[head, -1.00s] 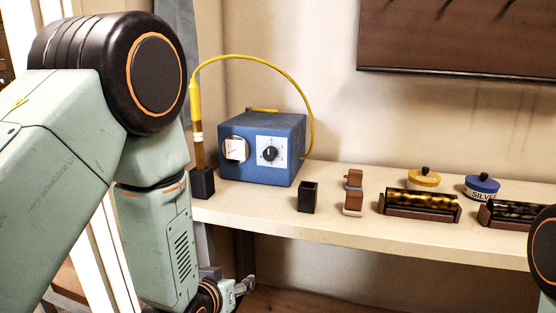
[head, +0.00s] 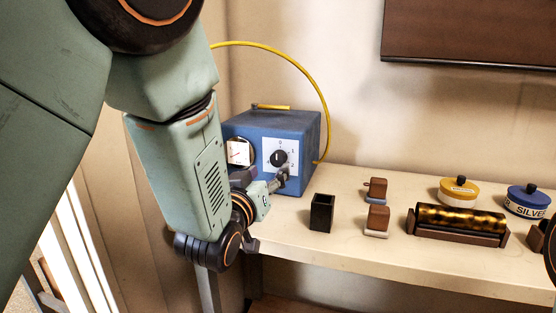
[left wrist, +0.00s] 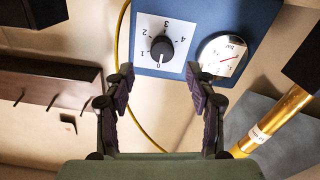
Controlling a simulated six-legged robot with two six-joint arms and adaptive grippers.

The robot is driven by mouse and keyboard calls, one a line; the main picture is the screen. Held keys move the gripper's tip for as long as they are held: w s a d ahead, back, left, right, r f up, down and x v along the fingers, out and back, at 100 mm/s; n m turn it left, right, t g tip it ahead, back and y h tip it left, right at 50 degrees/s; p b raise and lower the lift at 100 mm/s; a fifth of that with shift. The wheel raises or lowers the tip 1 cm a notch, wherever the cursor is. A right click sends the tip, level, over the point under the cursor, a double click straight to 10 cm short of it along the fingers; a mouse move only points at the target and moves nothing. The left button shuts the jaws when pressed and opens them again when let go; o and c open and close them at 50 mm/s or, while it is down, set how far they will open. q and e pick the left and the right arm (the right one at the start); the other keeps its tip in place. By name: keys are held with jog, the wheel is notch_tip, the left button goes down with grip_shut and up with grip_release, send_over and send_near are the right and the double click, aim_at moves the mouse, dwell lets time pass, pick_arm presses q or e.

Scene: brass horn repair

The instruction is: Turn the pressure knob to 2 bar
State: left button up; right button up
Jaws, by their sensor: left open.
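The pressure knob (head: 279,158) is black and sits on a white numbered dial plate on the front of the blue box (head: 300,128). In the left wrist view the knob (left wrist: 162,49) is upright above the fingertips, with marks 0 to 4 around it. Its pointer seems to face the 0, but it is small. A round gauge (left wrist: 222,58) sits beside the plate; its reading is too small to tell. My left gripper (head: 283,176) is open and empty, just in front of and below the knob. In the left wrist view its fingers (left wrist: 160,77) are spread, apart from the knob.
A yellow hose (head: 300,70) arches over the box. A black open holder (head: 322,212) stands on the shelf (head: 330,252) to the right, with brown blocks (head: 377,219), a brass roll in a cradle (head: 458,219), and yellow (head: 459,190) and blue (head: 528,200) lidded tins.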

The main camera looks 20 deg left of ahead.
aim_at(277, 161)
pick_arm(q)
jog(key=w+b, duration=0.1)
jog(key=w, duration=0.5)
jog(key=shift+w+f, duration=0.1)
jog(key=shift+w+a, duration=0.15)
jog(key=shift+w, duration=0.3)
jog(key=c, duration=1.1)
